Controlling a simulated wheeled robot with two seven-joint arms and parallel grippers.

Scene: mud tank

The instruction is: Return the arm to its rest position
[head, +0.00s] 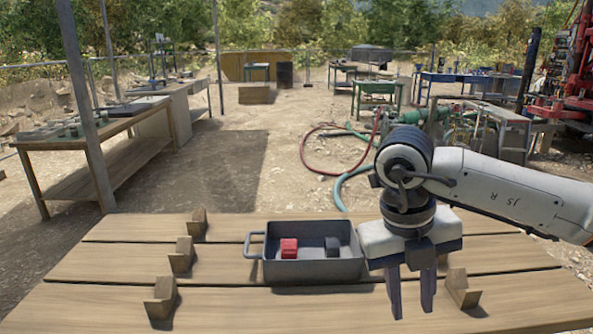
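My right arm (505,190) comes in from the right. Its gripper (411,305) points down over the right part of the wooden table (250,320), to the right of a grey tray (310,271). Its two dark fingers stand apart with only table boards showing between them, so it is open and empty. The gripper body overlaps the tray's right edge in the picture; I cannot tell whether they touch. My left arm and gripper are not in view.
The tray has a handle at its left and holds a red block (289,248) and a dark block (332,246). Wooden brackets stand left of it (182,255) and one right of my gripper (462,289). The table's front left is clear. A post (85,110) rises beyond the table's left.

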